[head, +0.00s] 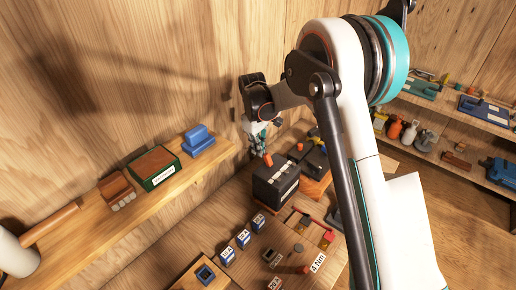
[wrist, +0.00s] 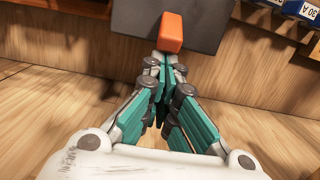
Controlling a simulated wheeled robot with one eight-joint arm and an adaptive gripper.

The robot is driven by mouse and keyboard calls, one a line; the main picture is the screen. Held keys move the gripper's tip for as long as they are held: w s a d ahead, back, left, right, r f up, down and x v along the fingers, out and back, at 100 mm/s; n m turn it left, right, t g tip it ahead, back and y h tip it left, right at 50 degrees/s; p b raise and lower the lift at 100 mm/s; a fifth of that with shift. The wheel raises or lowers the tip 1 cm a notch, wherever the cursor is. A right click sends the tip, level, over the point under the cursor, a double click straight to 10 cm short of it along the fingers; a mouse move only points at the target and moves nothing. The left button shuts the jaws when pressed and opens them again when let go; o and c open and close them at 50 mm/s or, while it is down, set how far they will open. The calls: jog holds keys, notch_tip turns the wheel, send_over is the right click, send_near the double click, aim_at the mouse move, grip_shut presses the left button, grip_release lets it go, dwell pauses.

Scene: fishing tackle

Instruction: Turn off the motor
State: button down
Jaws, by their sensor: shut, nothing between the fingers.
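A black box (head: 276,185) with a pale label strip stands on the bench in the head view. An orange switch-like piece (head: 268,160) sticks up from its edge. In the wrist view the orange piece (wrist: 171,32) lies against the dark grey face of the box (wrist: 207,18). My gripper (head: 260,150) is shut and empty, just above and left of the orange piece in the head view. In the wrist view the closed fingertips (wrist: 164,62) lie right at the near end of the orange piece. I cannot tell whether they touch it. No spinning part is clearly visible.
A wall shelf (head: 95,248) at the left holds a green-edged box (head: 153,168) and blue blocks (head: 198,140). Small blue labelled blocks (head: 243,238) stand on the bench in front of the black box. Another dark device (head: 314,160) stands close behind it. Shelves with tools fill the right.

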aim_at(267, 154)
jog(key=shift+s+d+r+t+y, duration=0.3)
jog(key=shift+r+t+y, duration=0.05)
jog(key=shift+t+y, duration=0.15)
jog(key=d+t+y+b, duration=0.1)
jog(key=s+r+t+y+b, duration=0.1)
jog(key=s+d+t+y+b, duration=0.1)
jog(key=t+y, duration=0.1)
jog(key=shift+s+d+r, duration=0.15)
jog(key=shift+s+d, duration=0.1)
jog(key=shift+d, duration=0.05)
jog(key=shift+r, duration=0.2)
jog(key=shift+a, duration=0.1)
jog(key=shift+r+p, duration=0.4)
jog(key=shift+r, duration=0.4)
jog(key=shift+r, duration=0.1)
